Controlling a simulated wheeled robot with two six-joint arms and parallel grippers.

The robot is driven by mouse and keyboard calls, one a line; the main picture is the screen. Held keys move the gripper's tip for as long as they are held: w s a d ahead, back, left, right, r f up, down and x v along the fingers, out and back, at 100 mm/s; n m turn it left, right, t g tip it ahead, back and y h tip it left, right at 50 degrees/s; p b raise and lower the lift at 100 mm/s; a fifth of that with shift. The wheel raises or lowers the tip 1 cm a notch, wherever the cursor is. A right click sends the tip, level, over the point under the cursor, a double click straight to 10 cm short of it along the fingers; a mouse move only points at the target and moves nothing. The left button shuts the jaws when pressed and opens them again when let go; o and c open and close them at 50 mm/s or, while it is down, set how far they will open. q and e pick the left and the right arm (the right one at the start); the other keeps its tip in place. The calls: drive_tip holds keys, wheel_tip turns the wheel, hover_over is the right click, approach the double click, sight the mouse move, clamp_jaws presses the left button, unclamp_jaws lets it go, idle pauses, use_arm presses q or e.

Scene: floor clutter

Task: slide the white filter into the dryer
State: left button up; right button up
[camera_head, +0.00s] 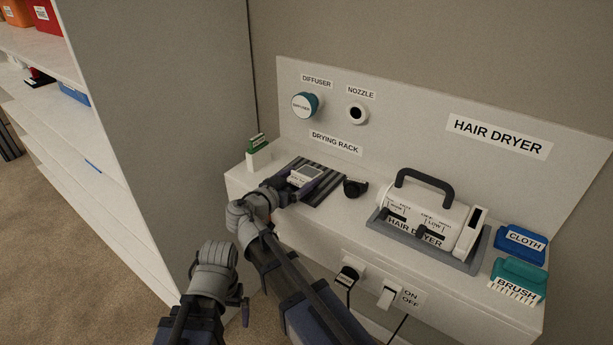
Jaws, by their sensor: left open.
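The white filter (304,174), a small flat piece with a grey panel, is at the striped drying rack (328,194) on the counter. My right gripper (298,190) is at the rack with its fingers around the filter's near side. I cannot tell whether they grip it or whether the filter rests on the rack. The white hair dryer (436,212) lies in a grey tray to the right, with a black handle on top and a white panel (472,232) at its right end. My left gripper (240,298) is open and empty, low in front of the counter.
A green-and-white brush-like item (257,154) stands left of the rack, and a black round part (355,187) lies right of it. A blue cloth (521,243) and teal brush (518,278) sit at the right. A switch (389,294) is on the counter front.

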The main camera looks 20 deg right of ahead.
sight(300, 177)
drive_tip(key=shift+d, duration=0.15)
drive_tip(key=shift+c, duration=0.7)
drive_tip(key=c, duration=0.7)
wheel_tip(300, 177, up, 10)
drive_tip(key=p, duration=1)
use_arm(q)
wheel_tip(300, 177, up, 10)
drive_tip(key=shift+c, duration=0.3)
